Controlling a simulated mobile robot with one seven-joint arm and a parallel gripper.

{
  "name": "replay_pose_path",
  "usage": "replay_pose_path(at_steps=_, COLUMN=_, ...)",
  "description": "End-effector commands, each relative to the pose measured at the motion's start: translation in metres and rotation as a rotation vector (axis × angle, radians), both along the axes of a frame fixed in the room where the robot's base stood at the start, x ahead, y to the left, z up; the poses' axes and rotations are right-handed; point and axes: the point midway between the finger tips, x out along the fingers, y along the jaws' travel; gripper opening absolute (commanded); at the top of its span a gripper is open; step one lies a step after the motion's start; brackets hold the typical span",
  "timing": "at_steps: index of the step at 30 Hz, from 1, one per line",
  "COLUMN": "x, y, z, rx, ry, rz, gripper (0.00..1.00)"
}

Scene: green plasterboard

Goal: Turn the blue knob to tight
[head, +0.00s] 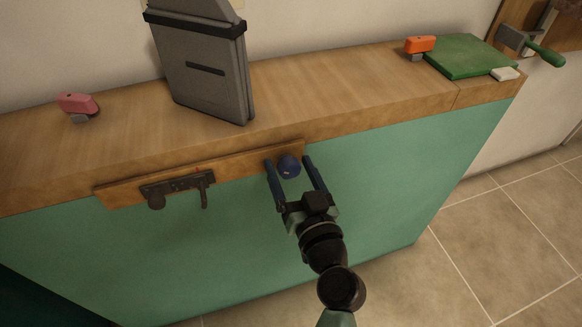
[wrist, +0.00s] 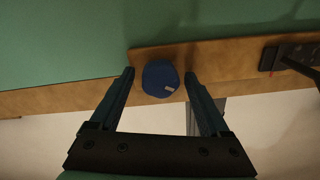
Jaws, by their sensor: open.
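The round blue knob (head: 289,166) sits near the right end of a wooden strip on the front of the green-faced counter. It carries a small pale mark, clearer in the wrist view (wrist: 160,79). My gripper (head: 288,160) is open, with one finger on each side of the knob. In the wrist view the fingertips (wrist: 159,74) flank the knob with a gap on both sides, and the knob lies between them near the tips. I cannot tell which setting the pale mark stands for.
A dark metal latch (head: 178,187) is on the same wooden strip (head: 232,166), left of the knob. On the counter top (head: 320,92) stand a grey upright case (head: 205,65), a pink-handled item (head: 77,104), an orange-handled item (head: 420,45) and a green board (head: 468,57). The green front right of the knob is clear.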

Motion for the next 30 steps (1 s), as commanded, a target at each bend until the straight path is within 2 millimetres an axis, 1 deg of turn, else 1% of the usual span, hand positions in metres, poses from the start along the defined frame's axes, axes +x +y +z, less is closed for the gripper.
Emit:
replay_pose_path(at_steps=2, x=-0.0001, y=0.0001, z=-0.0001, rx=0.0, ry=0.0, rz=0.0, gripper=0.8)
replay_pose_path(at_steps=3, x=-0.0002, y=0.0001, z=-0.0001, rx=0.0, ry=0.0, rz=0.0, gripper=0.73)
replay_pose_path(at_steps=5, x=-0.0003, y=0.0, z=-0.0001, rx=0.0, ry=0.0, rz=0.0, gripper=0.62)
replay_pose_path(at_steps=9, x=-0.0004, y=0.0, z=-0.0001, rx=0.0, ry=0.0, rz=0.0, gripper=0.37)
replay_pose_path(at_steps=14, x=-0.0005, y=0.0, z=-0.0001, rx=0.0, ry=0.0, rz=0.0, gripper=0.08)
replay_pose_path(at_steps=15, x=-0.0005, y=0.0, z=-0.0001, rx=0.0, ry=0.0, rz=0.0, gripper=0.01)
replay_pose_path(at_steps=23, x=-0.0006, y=-0.0001, z=-0.0002, rx=0.016, ry=0.005, rz=0.0, gripper=0.0)
replay_pose_path(at_steps=30, x=-0.0005, y=-0.0005, z=-0.0007, rx=0.113, ry=0.037, rz=0.0, gripper=0.0)
